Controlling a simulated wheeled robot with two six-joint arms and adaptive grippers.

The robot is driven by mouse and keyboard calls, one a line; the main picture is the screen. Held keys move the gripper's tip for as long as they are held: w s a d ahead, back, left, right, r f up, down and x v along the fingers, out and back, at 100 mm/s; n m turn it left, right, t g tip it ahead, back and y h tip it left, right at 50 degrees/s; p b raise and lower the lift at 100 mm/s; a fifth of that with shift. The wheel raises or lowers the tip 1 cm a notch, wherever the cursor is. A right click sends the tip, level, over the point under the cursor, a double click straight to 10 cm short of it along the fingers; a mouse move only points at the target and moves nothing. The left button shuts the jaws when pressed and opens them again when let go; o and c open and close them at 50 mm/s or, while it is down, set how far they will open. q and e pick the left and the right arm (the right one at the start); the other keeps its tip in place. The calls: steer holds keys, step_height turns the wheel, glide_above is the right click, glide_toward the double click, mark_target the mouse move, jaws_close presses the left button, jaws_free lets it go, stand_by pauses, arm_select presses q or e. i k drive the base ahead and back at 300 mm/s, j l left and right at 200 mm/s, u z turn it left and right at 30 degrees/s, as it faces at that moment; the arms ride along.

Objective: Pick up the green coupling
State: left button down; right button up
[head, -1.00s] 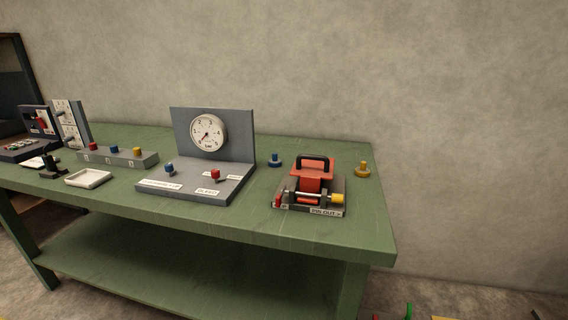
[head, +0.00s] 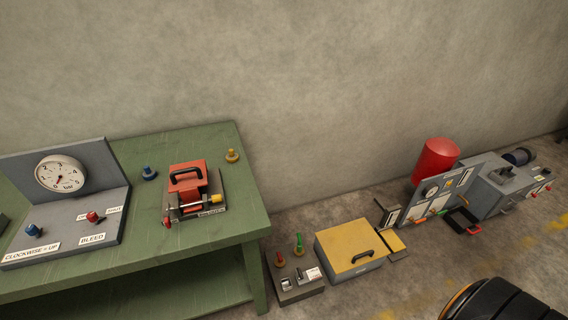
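A small upright green part (head: 299,243) stands on a low dark grey block (head: 302,290) on the floor, right of the green table's leg; it looks like the green coupling, but is too small to tell for sure. A red part (head: 279,259) stands beside it on the same block. On the table, a blue flanged piece (head: 149,174) and a yellow flanged piece (head: 232,156) stand apart. Neither of my grippers is in view.
The green table (head: 205,258) holds a gauge panel (head: 100,165) and a red clamp fixture (head: 188,177). A yellow-lidded box (head: 347,246) sits on the floor right of the block. Further right are a red cylinder (head: 436,160) and a grey machine (head: 500,189).

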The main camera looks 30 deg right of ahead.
mark_target(299, 250)
steer(key=z, duration=1.05)
steer(key=u, duration=0.35)
steer(key=i+l+u, duration=0.15)
steer(key=l+u, duration=0.15)
steer(key=u, duration=0.15)
steer(key=l+u, duration=0.45)
steer(key=i+l+u, duration=0.1)
steer(key=l+u, duration=0.45)
steer(key=l, duration=0.45)
steer(key=k+l, duration=0.1)
steer(key=l, duration=0.45)
steer(key=l+u, duration=0.15)
steer(key=l, duration=0.45)
